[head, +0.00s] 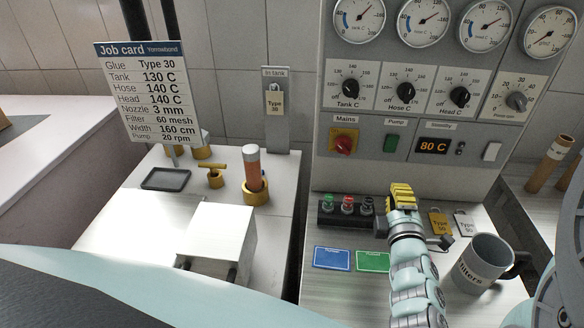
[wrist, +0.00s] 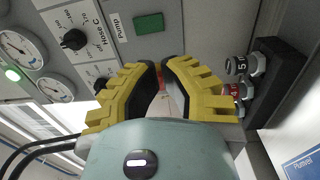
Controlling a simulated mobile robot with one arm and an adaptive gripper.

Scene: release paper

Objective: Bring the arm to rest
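My gripper (head: 401,188) is over the worktop in front of the control panel (head: 337,176), just right of the row of small nozzles. In the wrist view my gripper (wrist: 160,65) shows two yellow-backed fingers with black pads. Their tips come close together, with a narrow gap that shows background. I see nothing held between them. Whether the fingers are fully shut is not clear. My arm reaches up from the bottom of the head view, its pale segmented wrist below the fingers.
A black nozzle rack (head: 326,215) stands left of my gripper. Blue (head: 332,259) and green (head: 372,262) cards lie in front. A mug (head: 482,265) and hanging tags (head: 440,224) are to the right. The left unit holds a glue stick (head: 252,168) and a tray (head: 166,179).

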